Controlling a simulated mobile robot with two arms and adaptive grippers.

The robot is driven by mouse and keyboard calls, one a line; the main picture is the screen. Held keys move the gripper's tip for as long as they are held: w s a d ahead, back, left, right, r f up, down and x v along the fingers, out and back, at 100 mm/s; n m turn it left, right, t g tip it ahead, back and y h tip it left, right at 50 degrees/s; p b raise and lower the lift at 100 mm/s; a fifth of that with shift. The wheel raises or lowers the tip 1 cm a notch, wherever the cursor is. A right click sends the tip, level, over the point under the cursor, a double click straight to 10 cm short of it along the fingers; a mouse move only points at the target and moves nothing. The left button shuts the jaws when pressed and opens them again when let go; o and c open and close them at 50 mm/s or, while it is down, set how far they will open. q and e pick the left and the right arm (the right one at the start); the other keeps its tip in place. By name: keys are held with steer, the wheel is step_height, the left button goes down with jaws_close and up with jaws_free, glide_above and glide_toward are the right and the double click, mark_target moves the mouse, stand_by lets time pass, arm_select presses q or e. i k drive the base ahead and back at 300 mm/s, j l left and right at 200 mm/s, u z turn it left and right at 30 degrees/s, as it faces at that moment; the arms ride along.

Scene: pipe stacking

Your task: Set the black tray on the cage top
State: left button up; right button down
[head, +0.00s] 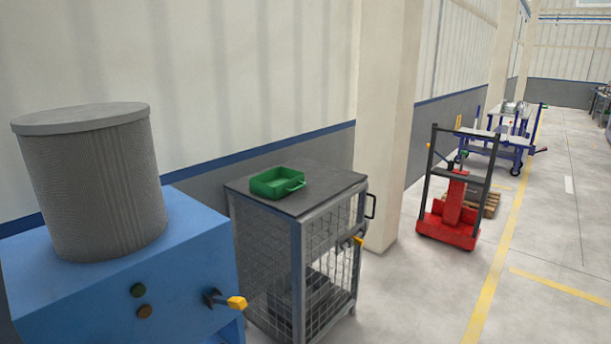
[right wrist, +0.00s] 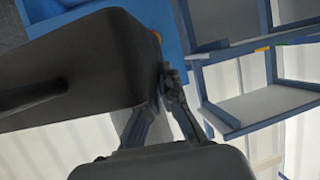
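The cage (head: 300,255) stands in the middle of the head view, with wire mesh sides and a flat dark grey top (head: 325,194). In the right wrist view a large dark tray-like body, the black tray (right wrist: 95,60), fills the left side, with a bar-like handle (right wrist: 32,95) on it. My right gripper (right wrist: 165,76) has its fingertips together at the right edge of the black tray and appears shut on it. The black tray and both grippers are out of the head view. My left gripper is in neither view.
A green tray (head: 277,182) sits on the back left part of the cage top; the front and right are bare. A blue cabinet (head: 120,285) with a ribbed grey cylinder (head: 95,185) stands left. A red lifter (head: 452,205) stands right. Blue-framed shelving (right wrist: 265,105) shows in the wrist view.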

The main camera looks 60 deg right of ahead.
mark_target(319, 173)
steer(key=l+z, duration=0.1)
steer(key=l, duration=0.3)
steer(key=i+l+z, duration=0.15)
steer(key=l, duration=0.25)
steer(key=l+z, duration=0.1)
steer(key=l, duration=0.3)
steer(key=i+l+z, duration=0.15)
steer(key=l, duration=0.25)
steer(key=l+z, duration=0.1)
steer(key=l, duration=0.3)
steer(key=i+l+z, duration=0.15)
steer(key=l, duration=0.2)
